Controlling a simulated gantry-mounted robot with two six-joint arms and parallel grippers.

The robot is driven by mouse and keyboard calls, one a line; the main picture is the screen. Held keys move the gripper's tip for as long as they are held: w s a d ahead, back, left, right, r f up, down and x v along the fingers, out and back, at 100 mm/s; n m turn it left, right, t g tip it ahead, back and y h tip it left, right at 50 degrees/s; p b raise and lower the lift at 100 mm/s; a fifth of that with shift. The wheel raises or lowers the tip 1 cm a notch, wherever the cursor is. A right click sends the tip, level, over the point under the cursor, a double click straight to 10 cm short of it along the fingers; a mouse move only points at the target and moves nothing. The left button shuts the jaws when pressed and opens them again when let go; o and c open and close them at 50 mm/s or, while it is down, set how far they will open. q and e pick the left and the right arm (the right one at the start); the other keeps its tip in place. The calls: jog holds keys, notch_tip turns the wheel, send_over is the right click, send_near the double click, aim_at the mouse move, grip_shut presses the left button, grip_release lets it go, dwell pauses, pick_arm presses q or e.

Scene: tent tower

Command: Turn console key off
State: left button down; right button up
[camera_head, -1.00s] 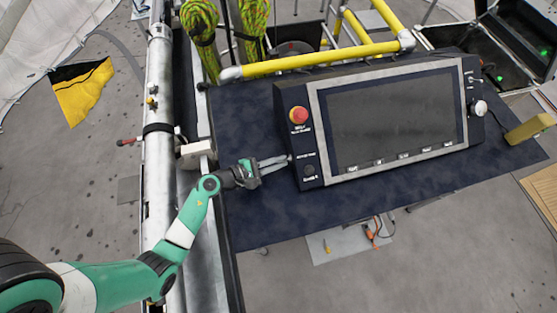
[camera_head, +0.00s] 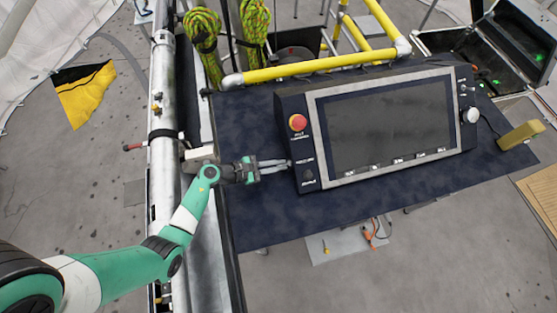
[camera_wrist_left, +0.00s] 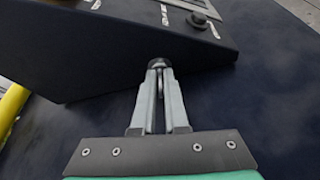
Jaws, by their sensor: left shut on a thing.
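The console (camera_head: 388,122), a dark box with a grey-framed blank screen, stands on a dark blue table. My left gripper (camera_head: 287,163) reaches to the left side of the console, below the red button (camera_head: 298,122). In the left wrist view, the two fingers (camera_wrist_left: 158,75) are shut on a small dark round key (camera_wrist_left: 158,63) at the console's side wall (camera_wrist_left: 110,62). The fingers hide most of the key, so its turned position cannot be told. A black knob (camera_head: 307,175) sits on the panel near the gripper. My right gripper is not in view.
The dark blue table (camera_head: 290,220) is bare in front of the console. A yellow rail (camera_head: 315,62) runs behind it. A yellow block (camera_head: 520,135) lies at the table's right end. A metal pole (camera_head: 163,110) stands left of the table, near my arm.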

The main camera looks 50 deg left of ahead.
pick_arm(q)
jog(key=shift+a+n+h, duration=0.2)
jog(key=shift+n+h, duration=0.4)
jog(key=shift+n, duration=0.3)
jog(key=shift+g, duration=0.3)
jog(key=c, duration=1)
grip_release()
jog(key=shift+p, duration=0.3)
jog(key=shift+s+a+r, duration=0.2)
jog(key=shift+s, duration=0.05)
jog(key=p+v, duration=0.1)
jog(key=v, duration=0.9)
jog(key=shift+s+a+r, duration=0.15)
jog(key=shift+s+a, duration=0.05)
jog(key=shift+s, duration=0.15)
